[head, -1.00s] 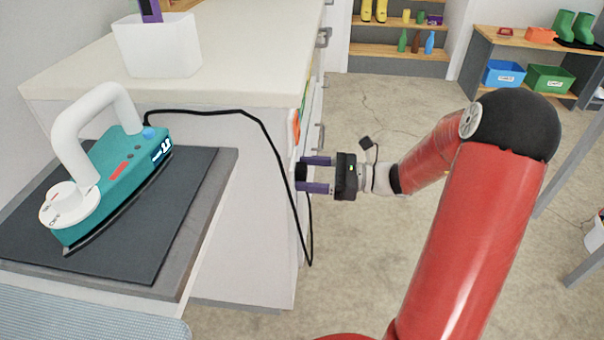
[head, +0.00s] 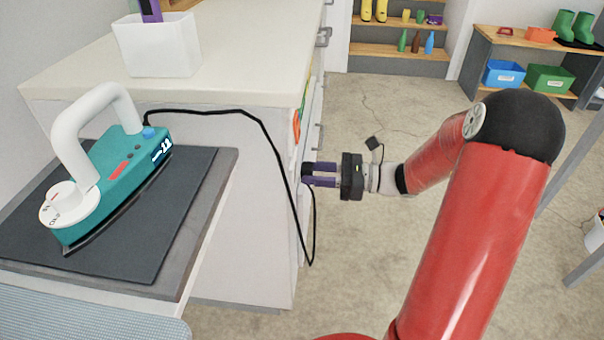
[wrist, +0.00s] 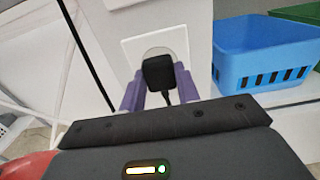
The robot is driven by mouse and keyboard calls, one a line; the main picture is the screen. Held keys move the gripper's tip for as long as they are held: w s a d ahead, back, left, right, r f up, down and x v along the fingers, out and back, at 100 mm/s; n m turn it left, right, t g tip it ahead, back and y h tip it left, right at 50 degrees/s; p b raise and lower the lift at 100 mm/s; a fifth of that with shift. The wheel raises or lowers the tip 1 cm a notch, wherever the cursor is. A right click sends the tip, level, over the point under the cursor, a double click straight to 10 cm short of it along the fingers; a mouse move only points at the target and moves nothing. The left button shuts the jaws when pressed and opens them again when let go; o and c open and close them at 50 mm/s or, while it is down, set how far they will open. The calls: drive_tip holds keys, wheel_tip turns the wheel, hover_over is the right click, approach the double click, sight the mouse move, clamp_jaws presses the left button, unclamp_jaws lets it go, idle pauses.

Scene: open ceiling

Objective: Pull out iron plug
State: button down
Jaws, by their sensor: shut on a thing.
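The teal iron (head: 112,180) with a white handle rests on a dark mat at the left. Its black cord (head: 268,140) runs over the white cabinet's side, hangs in a loop and rises toward my gripper. The black plug (wrist: 158,74) shows in the wrist view, in front of a white wall socket plate (wrist: 135,47). My gripper (head: 308,174) is at the cabinet's right face, and its purple fingers (wrist: 158,92) are shut on the plug's two sides. The plug hides the socket's middle, so I cannot tell how deep it sits.
A blue crate (wrist: 255,52) stands right of the socket in the wrist view. The white cabinet (head: 240,215) is left of my gripper, with drawer handles (head: 323,38) on its right face. Shelves (head: 400,50) stand at the back.

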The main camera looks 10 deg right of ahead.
drive_tip(key=shift+v, duration=2.35)
drive_tip(key=shift+w+f, duration=0.1)
